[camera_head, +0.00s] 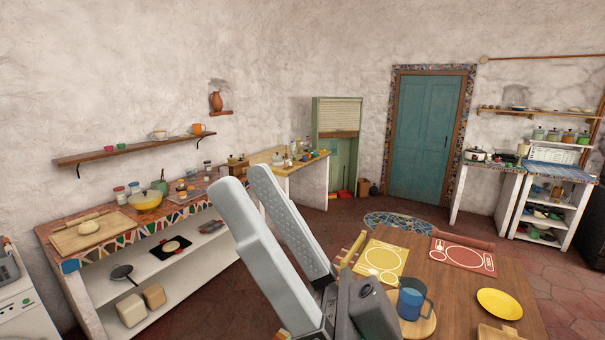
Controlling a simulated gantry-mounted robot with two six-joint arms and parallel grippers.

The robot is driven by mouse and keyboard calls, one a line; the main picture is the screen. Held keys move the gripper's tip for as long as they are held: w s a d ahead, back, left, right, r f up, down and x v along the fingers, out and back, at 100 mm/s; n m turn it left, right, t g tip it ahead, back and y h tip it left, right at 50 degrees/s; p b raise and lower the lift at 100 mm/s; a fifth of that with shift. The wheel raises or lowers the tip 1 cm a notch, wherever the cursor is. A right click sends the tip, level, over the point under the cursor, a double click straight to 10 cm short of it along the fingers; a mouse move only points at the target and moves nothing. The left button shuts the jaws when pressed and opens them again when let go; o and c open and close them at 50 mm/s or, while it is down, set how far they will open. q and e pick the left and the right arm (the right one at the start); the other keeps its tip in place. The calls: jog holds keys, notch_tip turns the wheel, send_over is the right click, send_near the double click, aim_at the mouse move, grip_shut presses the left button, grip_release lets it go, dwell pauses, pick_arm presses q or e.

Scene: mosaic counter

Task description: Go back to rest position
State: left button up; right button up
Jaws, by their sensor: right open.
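My right gripper (245,184) rises from the bottom middle of the head view. Its two long pale fingers point up and to the left. They stand apart with nothing seen between them, so it is open and empty. It is in front of the gap between the mosaic counter (150,222) on the left and the wooden table (455,300) on the right. My left gripper does not show.
The table holds a yellow mat (399,248), a red mat (480,262), a blue mug (410,303) on a round board and a yellow plate (499,303). Tiled floor shows between.

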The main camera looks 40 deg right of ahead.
jog(key=d+h, duration=0.1)
jog(key=h, duration=0.2)
jog(key=d+r+h, duration=0.1)
jog(key=d+h, duration=0.1)
jog(key=h, duration=0.2)
jog(key=d+r+h, duration=0.1)
jog(key=h, duration=0.2)
jog(key=shift+w+d+m+t, duration=0.15)
jog(key=shift+w+m+t, duration=0.2)
jog(key=shift+m+t, duration=0.05)
